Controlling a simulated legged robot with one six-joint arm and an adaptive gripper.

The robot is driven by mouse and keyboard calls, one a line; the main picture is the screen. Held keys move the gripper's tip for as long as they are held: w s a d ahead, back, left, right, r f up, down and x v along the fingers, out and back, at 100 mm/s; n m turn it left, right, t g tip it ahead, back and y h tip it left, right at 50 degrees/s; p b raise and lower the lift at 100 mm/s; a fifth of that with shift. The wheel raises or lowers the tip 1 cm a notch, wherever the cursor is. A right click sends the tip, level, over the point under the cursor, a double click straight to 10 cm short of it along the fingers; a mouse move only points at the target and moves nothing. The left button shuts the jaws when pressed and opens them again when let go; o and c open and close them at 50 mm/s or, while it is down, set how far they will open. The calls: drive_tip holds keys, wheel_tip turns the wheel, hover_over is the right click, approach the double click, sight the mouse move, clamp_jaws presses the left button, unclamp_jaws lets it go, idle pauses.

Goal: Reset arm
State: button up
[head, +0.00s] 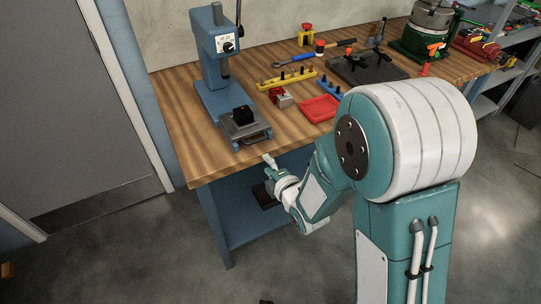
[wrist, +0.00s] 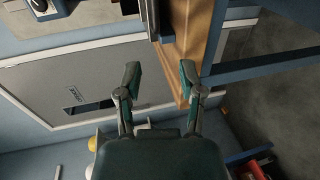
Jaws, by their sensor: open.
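My arm shows at the right of the head view, with its end by the front edge of the wooden-topped bench (head: 190,146). My gripper (head: 268,160) is small there and sits just in front of that edge, near the blue press. In the wrist view my gripper (wrist: 160,78) has its two fingers spread wide, with nothing between them. The bench's wooden edge (wrist: 204,35) lies beyond and to the right of the fingers.
A blue press (head: 211,60) with a black block (head: 243,115) on its plate stands at the bench's left. A red tray (head: 319,108) and a yellow holder (head: 287,79) lie nearby. A grey door (head: 75,100) is at left. Open floor (head: 130,255) lies in front.

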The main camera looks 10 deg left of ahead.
drive_tip(key=s+d+r+m+g+h, duration=0.25)
drive_tip(key=d+r+m+h, duration=0.35)
drive_tip(key=d+r+m, duration=0.55)
drive_tip(key=s+d+r+m+g+h, duration=0.1)
drive_tip(key=s+d+m, duration=0.2)
drive_tip(key=s, duration=0.3)
drive_tip(key=s+d+r+m+g, duration=0.2)
drive_tip(key=s+d+m, duration=0.2)
drive_tip(key=s+m, duration=0.2)
drive_tip(key=s+d+r+m+g+h, duration=0.1)
drive_tip(key=s+d+r+m, duration=0.1)
drive_tip(key=s, duration=0.5)
drive_tip(key=shift+d+m+g+h, duration=0.35)
drive_tip(key=shift+d+m, duration=0.3)
drive_tip(key=shift+m, duration=0.5)
